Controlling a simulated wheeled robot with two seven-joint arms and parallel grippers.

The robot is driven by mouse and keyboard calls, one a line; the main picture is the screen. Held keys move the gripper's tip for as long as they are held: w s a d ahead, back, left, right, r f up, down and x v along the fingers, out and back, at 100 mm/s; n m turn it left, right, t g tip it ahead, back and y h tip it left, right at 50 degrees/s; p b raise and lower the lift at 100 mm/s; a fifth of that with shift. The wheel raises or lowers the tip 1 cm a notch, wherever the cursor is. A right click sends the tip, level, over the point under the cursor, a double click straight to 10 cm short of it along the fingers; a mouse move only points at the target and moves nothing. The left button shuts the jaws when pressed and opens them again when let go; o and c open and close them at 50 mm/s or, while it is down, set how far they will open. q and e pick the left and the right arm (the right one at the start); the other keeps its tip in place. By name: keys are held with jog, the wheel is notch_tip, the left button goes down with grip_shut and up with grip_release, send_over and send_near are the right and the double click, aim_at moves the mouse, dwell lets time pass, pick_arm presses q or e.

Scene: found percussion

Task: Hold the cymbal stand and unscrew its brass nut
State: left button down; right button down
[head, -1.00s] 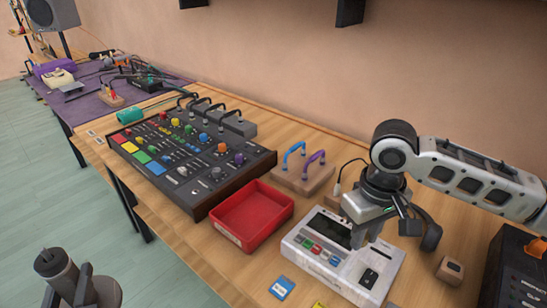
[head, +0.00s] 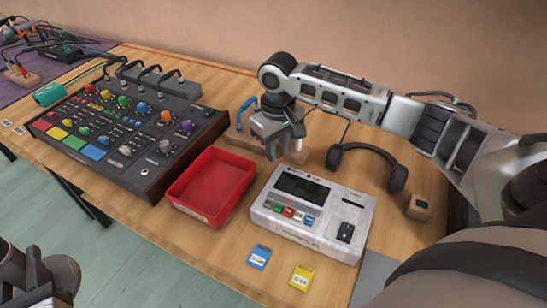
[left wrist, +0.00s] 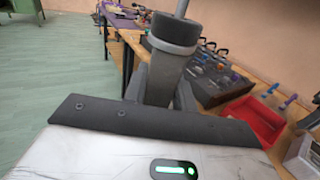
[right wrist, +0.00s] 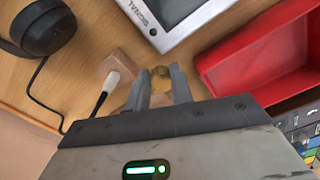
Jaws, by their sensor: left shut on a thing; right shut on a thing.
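The cymbal stand (left wrist: 177,35) shows in the left wrist view as a thick grey-black post with a thin rod on top. My left gripper (left wrist: 160,95) is shut around this post. In the head view the left gripper (head: 20,285) is at the lower left corner, partly cut off by the frame edge. My right gripper (head: 284,150) is above the wooden block at the back of the table. In the right wrist view a small brass nut (right wrist: 161,76) sits between the fingertips, and the right gripper (right wrist: 160,84) is shut on it, apart from the stand.
The wooden block (head: 240,143) carries a blue handle. A red tray (head: 185,210), a white sampler (head: 300,237) and headphones (head: 398,178) lie near the right gripper. The mixer (head: 150,170) is at left. Blue (head: 259,257) and yellow (head: 301,277) cards lie in front.

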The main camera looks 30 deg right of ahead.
aim_at(274, 167)
jog(key=shift+w+a+f, duration=0.1)
jog(key=shift+w+f, duration=0.6)
jog(key=shift+f, duration=1.55)
jog(key=shift+f, duration=0.15)
jog(key=c, duration=1.2)
grip_release()
